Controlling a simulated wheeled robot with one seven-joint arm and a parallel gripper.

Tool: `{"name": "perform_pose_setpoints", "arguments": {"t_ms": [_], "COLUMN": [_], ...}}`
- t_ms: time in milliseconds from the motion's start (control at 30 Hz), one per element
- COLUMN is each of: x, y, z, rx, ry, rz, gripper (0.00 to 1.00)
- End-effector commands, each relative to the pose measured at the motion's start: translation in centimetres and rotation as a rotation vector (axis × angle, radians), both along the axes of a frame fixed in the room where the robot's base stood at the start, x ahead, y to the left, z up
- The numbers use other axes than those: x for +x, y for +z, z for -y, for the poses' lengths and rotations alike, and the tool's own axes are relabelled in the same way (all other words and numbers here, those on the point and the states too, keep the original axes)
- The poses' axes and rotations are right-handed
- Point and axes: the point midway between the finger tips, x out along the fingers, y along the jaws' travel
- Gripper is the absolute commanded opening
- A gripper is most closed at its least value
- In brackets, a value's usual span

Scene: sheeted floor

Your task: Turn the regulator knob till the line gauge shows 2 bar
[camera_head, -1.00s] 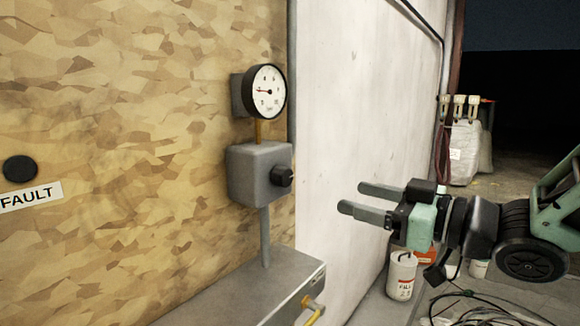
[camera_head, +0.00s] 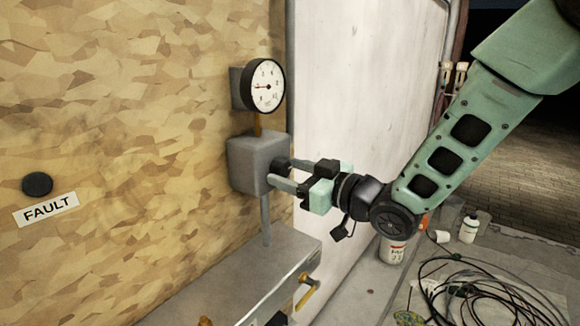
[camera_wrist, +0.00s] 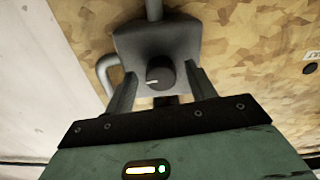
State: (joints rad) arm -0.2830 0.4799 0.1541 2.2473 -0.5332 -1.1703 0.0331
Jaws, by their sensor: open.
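The line gauge (camera_head: 266,86) has a white round face and a red needle pointing left; its numbers are too small to read. Below it is the grey regulator box (camera_head: 250,163) with a black knob (camera_head: 281,166) on its front, partly hidden by my gripper. In the wrist view the knob (camera_wrist: 160,74) shows a white mark pointing left. My gripper (camera_head: 284,174) is open at the knob. In the wrist view its fingers (camera_wrist: 160,85) stand on either side of the knob, with gaps visible.
A metal cabinet (camera_head: 245,277) with a yellow-handled valve (camera_head: 308,290) is below the regulator. A black button (camera_head: 37,184) and FAULT label (camera_head: 46,208) are on the left wall.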

Motion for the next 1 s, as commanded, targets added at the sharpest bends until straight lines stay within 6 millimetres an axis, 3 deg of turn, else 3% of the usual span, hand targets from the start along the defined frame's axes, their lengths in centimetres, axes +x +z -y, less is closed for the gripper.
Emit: {"name": "perform_pose_setpoints", "arguments": {"t_ms": [367, 500, 533, 1000], "x": [0.34, 0.34, 0.34, 0.29], "y": [-0.01, 0.0, 0.0, -0.07], "z": [-0.47, -0.45, -0.45, -0.44], "rx": [0.0, 0.0, 0.0, 0.097], "ry": [0.0, 0.0, 0.0, 0.0], "rz": [0.0, 0.0, 0.0, -0.125], "gripper": [0.55, 0.17, 0.11, 0.11]}}
